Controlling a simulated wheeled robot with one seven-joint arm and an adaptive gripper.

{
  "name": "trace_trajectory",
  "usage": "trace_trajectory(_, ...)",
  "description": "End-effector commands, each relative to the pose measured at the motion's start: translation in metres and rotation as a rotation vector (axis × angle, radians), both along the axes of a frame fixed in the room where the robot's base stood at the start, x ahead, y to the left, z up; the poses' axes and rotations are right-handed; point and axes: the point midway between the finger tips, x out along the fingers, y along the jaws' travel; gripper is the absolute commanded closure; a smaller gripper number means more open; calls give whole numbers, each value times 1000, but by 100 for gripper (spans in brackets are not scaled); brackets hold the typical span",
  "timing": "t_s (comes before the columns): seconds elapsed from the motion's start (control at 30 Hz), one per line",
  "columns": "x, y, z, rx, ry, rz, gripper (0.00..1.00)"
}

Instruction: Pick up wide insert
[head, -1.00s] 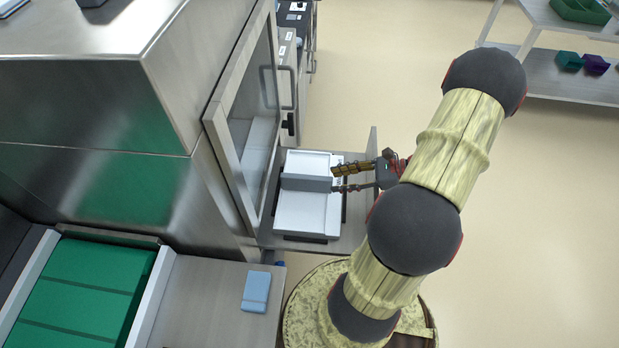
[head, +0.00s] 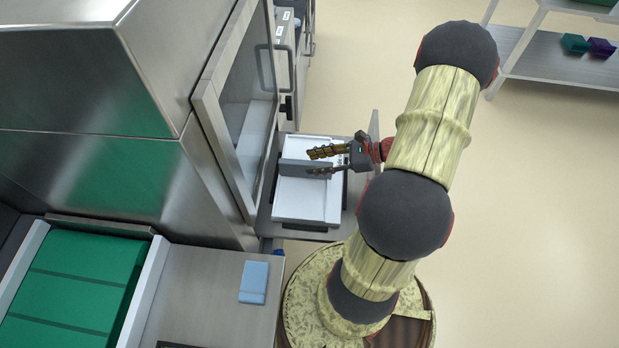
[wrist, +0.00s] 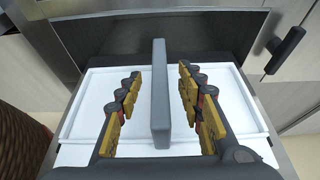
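The wide insert (head: 300,208) appears to be the white shallow rectangular plate with a raised rim and a grey upright bar across its middle. It lies on the open drawer shelf at the front of the steel machine. The wrist view shows its white floor (wrist: 80,118) and the grey bar (wrist: 160,95) standing on edge. My gripper (head: 317,162) is open at the bar. In the wrist view the fingers (wrist: 158,90) stand one on each side of the bar, with a visible gap on both sides. The bar's near end is close to the palm.
The steel sealer's window door (head: 228,120) rises beside the shelf. A dark handle (wrist: 285,50) shows at the right in the wrist view. A blue block (head: 254,282) lies on the steel counter (head: 205,285), beside a green belt (head: 75,285). Open floor lies to the right.

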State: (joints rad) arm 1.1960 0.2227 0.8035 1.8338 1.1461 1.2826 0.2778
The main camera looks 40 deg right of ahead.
Motion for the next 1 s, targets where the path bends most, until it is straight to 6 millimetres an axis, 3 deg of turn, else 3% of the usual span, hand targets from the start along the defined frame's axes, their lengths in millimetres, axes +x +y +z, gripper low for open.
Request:
trace_trajectory(0.17, 0, 0, 1, 0, 0, 0, 62)
trace_trajectory(0.8, 0, 0, 1, 0, 0, 0, 98)
trace_trajectory(1.0, 0, 0, 1, 0, 0, 0, 100)
